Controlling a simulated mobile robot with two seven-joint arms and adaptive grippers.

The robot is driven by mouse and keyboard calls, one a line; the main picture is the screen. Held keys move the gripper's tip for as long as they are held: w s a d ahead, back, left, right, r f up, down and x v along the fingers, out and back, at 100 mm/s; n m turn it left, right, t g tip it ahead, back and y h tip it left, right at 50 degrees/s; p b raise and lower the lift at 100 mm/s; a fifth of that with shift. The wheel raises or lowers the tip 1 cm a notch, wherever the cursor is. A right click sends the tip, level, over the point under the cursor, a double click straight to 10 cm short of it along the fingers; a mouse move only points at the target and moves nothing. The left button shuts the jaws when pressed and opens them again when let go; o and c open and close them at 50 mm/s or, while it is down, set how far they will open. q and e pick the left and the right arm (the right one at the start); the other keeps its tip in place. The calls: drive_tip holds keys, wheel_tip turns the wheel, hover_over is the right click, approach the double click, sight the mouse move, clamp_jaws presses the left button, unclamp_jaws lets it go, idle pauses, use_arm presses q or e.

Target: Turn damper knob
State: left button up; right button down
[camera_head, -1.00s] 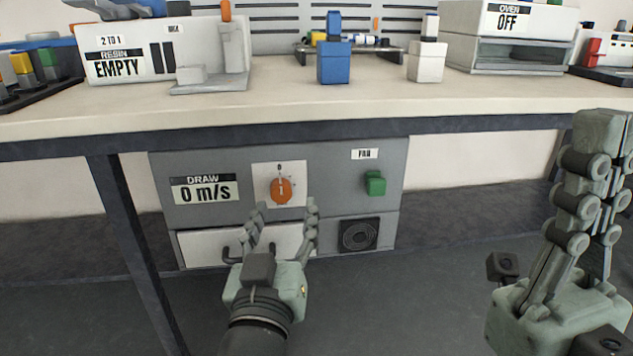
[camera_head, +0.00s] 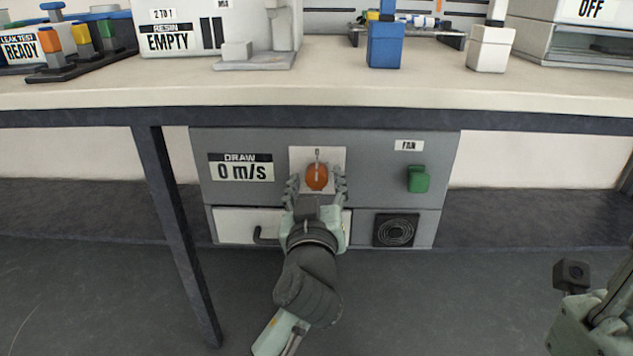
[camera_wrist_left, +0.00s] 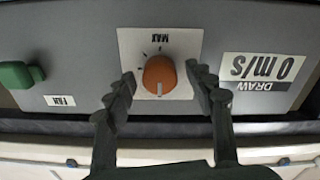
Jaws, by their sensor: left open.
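The orange damper knob (camera_head: 317,177) sits on a white plate (camera_head: 300,158) on the grey panel under the bench. Its white pointer line points up toward the 0 mark. In the left wrist view the knob (camera_wrist_left: 159,75) shows upside down, with MAX at the far side of the plate. My left gripper (camera_head: 316,184) is open, its fingers on either side of the knob with a gap to each. In the left wrist view its fingertips (camera_wrist_left: 159,80) flank the knob. My right gripper is only partly in view at the right edge; its fingers are cut off.
The DRAW display (camera_head: 241,171) left of the knob reads 0 m/s. A green fan switch (camera_head: 418,179) and a round vent (camera_head: 396,231) are to the right. A drawer (camera_head: 235,225) is below. A table leg (camera_head: 178,230) stands at left, and the bench top (camera_head: 330,85) overhangs above.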

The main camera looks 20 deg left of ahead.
use_arm(q)
drive_tip(key=shift+w, duration=0.1)
drive_tip(key=c, duration=1.2)
drive_tip(key=shift+o, duration=0.2)
